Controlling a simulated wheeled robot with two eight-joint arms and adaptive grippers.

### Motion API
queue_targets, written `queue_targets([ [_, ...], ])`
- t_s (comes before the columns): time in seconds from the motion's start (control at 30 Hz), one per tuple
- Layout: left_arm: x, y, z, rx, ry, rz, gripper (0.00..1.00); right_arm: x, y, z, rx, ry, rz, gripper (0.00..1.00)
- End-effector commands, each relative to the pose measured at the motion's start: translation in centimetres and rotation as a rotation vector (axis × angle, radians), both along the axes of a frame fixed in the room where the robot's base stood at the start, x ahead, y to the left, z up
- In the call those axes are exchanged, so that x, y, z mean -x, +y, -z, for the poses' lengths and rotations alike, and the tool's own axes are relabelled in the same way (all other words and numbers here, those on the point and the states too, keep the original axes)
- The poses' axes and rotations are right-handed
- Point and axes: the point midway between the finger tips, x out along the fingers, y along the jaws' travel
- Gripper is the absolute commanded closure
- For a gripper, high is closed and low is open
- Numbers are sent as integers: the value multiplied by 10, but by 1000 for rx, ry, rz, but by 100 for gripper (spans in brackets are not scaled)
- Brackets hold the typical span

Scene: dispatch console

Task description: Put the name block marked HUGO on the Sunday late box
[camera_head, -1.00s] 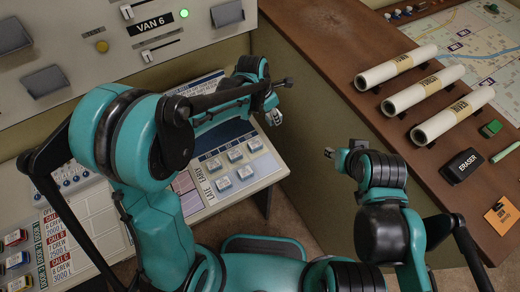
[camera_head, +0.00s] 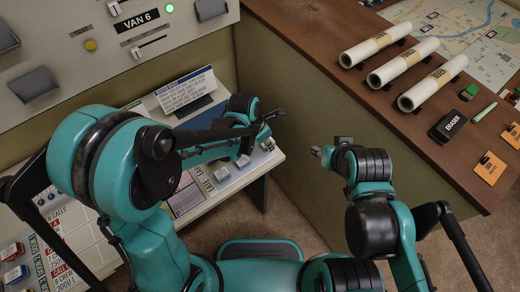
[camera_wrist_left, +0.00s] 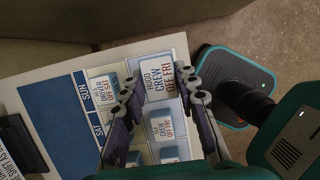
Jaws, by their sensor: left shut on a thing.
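The HUGO block (camera_wrist_left: 158,82), white with blue and red lettering, sits between the fingers of my left gripper (camera_wrist_left: 157,94) in the left wrist view. The gripper is shut on it, and it looks larger than the blocks near it. In the head view my left gripper (camera_head: 276,115) is at the right end of the sloping roster board (camera_head: 232,184); the HUGO block cannot be made out there. My right gripper (camera_head: 318,152) hangs empty over the floor.
Other name blocks, one marked OFF SAT (camera_wrist_left: 106,87) and another OFF FRI (camera_wrist_left: 161,126), stand close to the left fingers. A text card (camera_head: 186,91) stands at the board's back.

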Motion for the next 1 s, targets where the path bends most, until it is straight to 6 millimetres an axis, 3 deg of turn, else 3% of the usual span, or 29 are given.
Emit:
queue_targets([
  [0.17,-8,18,12,-1,1,0,94,0,0,5,0,0,0,60],
  [0.27,-9,19,17,-1,0,1,94,0,0,7,0,0,0,60],
  [0.53,-9,19,53,0,0,2,94,0,0,21,0,0,0,60],
  [0.9,-9,19,57,-1,0,2,94,0,0,24,0,0,0,60],
  [0.93,-9,19,57,-1,0,2,67,0,0,24,0,0,0,60],
  [1.0,-9,19,56,-1,0,1,49,0,0,23,0,0,0,60],
])
